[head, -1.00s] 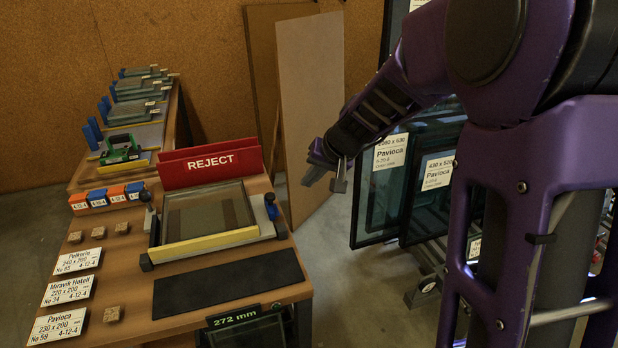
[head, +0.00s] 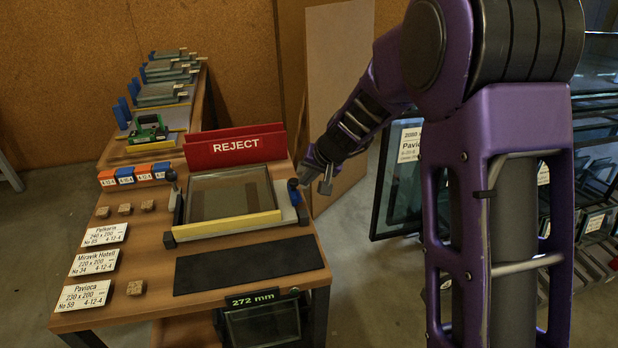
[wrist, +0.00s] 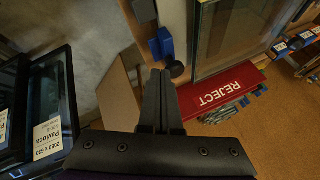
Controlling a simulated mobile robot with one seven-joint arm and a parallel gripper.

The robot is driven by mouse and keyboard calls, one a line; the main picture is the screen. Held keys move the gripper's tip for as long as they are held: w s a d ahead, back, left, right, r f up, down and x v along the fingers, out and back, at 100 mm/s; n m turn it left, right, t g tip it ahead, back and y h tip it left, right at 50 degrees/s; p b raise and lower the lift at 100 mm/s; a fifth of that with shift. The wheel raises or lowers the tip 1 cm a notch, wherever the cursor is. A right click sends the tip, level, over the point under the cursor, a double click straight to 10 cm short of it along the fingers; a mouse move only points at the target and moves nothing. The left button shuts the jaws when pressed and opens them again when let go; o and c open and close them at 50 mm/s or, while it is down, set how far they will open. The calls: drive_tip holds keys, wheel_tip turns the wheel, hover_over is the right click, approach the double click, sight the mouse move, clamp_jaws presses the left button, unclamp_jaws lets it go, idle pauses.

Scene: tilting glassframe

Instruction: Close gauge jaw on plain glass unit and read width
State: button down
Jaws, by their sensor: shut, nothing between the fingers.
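The plain glass unit (head: 230,193) lies flat in the gauge on the bench, behind its yellow bar (head: 226,225). It also shows in the wrist view (wrist: 235,35). The blue gauge jaw (head: 298,203) with a dark knob stands at the right end, and a gap seems to separate it from the glass. The blue jaw is near my fingertips in the wrist view (wrist: 162,43). The display (head: 252,299) reads 272 mm. My gripper (head: 325,186) is shut and empty, just right of the jaw; I cannot tell whether it touches the knob.
A red REJECT rack (head: 236,147) stands behind the gauge. A black mat (head: 248,264) lies in front of it. Label cards and small wooden blocks lie at the left. Large glass panes (head: 398,180) stand on the right, beyond a strip of open floor.

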drive_tip(key=shift+s+a+p, duration=0.1)
drive_tip(key=shift+s+a, duration=0.15)
drive_tip(key=shift+a, duration=0.6)
drive_tip(key=shift+s+a+p, duration=0.15)
drive_tip(key=shift+s+a, duration=0.15)
drive_tip(key=shift+a, duration=0.6)
drive_tip(key=shift+s+a+p, duration=0.1)
drive_tip(key=shift+s+a, duration=0.15)
drive_tip(key=shift+a, duration=0.6)
drive_tip(key=shift+d, duration=0.1)
